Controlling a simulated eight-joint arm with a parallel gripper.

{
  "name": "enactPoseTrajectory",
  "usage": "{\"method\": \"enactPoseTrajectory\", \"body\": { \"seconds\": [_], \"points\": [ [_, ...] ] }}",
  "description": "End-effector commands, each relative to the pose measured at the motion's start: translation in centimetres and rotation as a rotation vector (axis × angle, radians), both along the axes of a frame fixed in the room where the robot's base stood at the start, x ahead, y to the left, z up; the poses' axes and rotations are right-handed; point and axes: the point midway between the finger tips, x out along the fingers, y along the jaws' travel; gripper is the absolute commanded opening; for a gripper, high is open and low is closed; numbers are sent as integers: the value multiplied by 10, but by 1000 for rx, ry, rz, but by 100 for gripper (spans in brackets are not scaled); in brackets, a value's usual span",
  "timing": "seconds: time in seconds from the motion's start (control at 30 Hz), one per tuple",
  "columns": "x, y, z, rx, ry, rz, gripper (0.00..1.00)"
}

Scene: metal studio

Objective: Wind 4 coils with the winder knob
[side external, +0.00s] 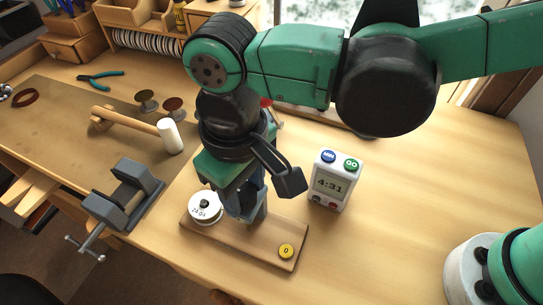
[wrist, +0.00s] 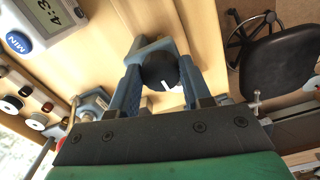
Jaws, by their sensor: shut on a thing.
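The winder's wooden board (side external: 250,243) lies on the bench below my gripper in the side external view. A white spool (side external: 205,210) with dark lettering stands at its left end. A yellow disc marked 0 (side external: 286,251) is at its right end. My gripper (side external: 246,212) points down over the middle of the board. In the wrist view, my gripper (wrist: 160,72) has its blue-grey fingers on both sides of the black winder knob (wrist: 160,73) and is shut on it. A white mark shows on the knob. The side external view hides the knob behind the fingers.
A white timer (side external: 335,181) reading 4:31 stands right of the board. A grey vise (side external: 124,194), a mallet (side external: 170,136), pliers (side external: 98,78) and two small spools (side external: 147,100) lie to the left. The bench right of the timer is clear.

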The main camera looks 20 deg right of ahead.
Motion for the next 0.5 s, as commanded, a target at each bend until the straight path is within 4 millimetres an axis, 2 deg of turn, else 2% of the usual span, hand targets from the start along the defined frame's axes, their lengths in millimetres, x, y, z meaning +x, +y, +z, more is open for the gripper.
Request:
{"method": "enactPoseTrajectory", "body": {
  "seconds": [0.5],
  "points": [
    [0, 1, 1, -1, -1, -488, 0]
  ]
}}
